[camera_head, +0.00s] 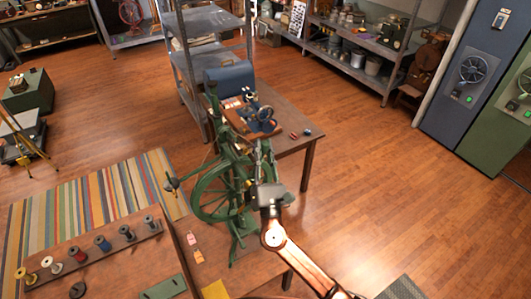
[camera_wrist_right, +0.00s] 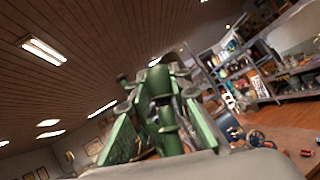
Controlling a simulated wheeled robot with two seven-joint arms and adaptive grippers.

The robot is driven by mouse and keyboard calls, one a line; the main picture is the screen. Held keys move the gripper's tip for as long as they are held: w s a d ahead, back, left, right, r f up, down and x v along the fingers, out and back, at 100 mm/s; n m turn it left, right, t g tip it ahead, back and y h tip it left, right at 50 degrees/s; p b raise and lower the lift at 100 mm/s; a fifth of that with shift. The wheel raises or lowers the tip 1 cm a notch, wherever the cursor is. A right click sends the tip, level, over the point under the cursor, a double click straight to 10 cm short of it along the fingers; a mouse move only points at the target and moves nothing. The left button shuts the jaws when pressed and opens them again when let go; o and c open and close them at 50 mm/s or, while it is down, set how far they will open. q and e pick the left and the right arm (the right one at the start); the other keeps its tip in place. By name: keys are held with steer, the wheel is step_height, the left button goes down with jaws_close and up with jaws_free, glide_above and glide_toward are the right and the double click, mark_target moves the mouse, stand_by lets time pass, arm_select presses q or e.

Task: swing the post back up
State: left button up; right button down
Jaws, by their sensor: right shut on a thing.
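A green spinning-wheel-like machine stands upright in the head view, with a large spoked wheel (camera_head: 212,192) and a tall green upright (camera_head: 214,112) on its left. My right gripper (camera_head: 264,152) is at the machine's right side, just right of the wheel. The post stands roughly upright in that view. In the head view the gripper hides most of the held part, so I cannot tell its exact tilt. My left gripper is not in view.
A wooden table (camera_head: 292,108) behind the machine bears a small sewing-machine-like device (camera_head: 264,115). A spool rack (camera_head: 92,262) stands at the lower left. A metal shelf unit (camera_head: 184,60) rises behind. The floor (camera_head: 400,190) on the right is clear.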

steer(key=a+n+y, duration=0.1)
steer(key=n, duration=0.1)
steer(key=s+a+n+y+b, duration=0.1)
steer(key=shift+s+a+r+n+y, duration=0.15)
steer(key=shift+a+r+n+y, duration=0.1)
steer(key=shift+n+y, duration=0.15)
steer(key=shift+s+a+n+y+b, duration=0.35)
steer(key=shift+a+n+y, duration=0.25)
steer(key=shift+n, duration=0.2)
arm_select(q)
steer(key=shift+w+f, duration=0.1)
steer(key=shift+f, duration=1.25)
arm_select(e)
steer(key=shift+s+a+r+n+y, duration=0.1)
steer(key=shift+s+a+n+y, duration=0.1)
steer(key=shift+a+n+y, duration=0.4)
steer(key=shift+d+n, duration=0.15)
steer(key=shift+n, duration=0.15)
steer(key=c, duration=1.7)
jaws_free()
steer(key=shift+c, duration=0.2)
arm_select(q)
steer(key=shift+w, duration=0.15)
